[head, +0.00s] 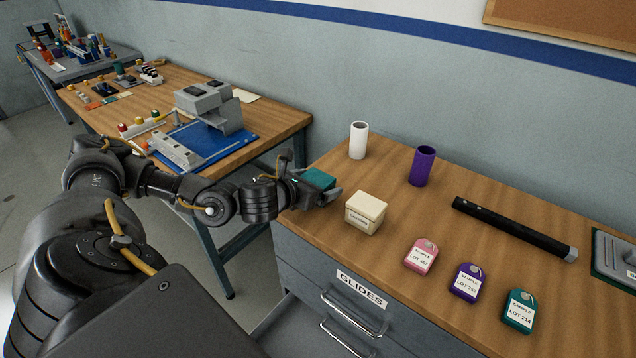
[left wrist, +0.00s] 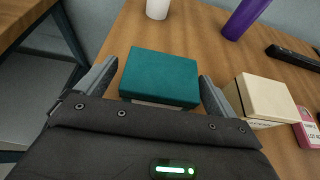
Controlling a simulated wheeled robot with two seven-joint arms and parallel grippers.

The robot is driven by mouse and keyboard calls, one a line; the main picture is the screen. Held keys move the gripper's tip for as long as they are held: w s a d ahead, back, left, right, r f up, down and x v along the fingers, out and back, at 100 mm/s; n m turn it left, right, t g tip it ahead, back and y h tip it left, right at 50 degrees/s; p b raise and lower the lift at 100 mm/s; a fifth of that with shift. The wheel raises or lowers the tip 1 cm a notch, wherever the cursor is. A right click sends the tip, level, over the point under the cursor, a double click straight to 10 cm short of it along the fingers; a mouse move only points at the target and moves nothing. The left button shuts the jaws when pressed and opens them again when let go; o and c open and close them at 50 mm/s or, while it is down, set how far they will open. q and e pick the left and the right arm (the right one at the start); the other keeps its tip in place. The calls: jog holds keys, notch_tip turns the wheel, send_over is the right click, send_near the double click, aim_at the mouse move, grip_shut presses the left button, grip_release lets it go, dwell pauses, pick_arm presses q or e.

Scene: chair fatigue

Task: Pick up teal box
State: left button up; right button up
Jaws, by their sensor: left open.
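The teal box (head: 318,179) sits on the wooden cabinet top near its left edge, partly hidden by my left gripper in the head view. In the left wrist view the teal box (left wrist: 160,76) lies between the two spread fingers of my left gripper (left wrist: 158,88). A gap shows at each side of the box. In the head view my left gripper (head: 320,192) reaches in from the left around the box. My right gripper is in neither view.
A cream box (head: 365,213) stands close to the right of the left gripper. A white cylinder (head: 358,140) and a purple cylinder (head: 422,166) stand behind. Pink (head: 420,256), purple (head: 467,282) and teal (head: 519,312) sample tags and a black rod (head: 513,228) lie further right.

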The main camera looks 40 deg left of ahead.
pick_arm(q)
jog(key=shift+w, duration=0.75)
jog(key=shift+w+f, duration=0.4)
jog(key=shift+w, duration=0.05)
jog(key=shift+c, duration=0.8)
jog(key=c, duration=1)
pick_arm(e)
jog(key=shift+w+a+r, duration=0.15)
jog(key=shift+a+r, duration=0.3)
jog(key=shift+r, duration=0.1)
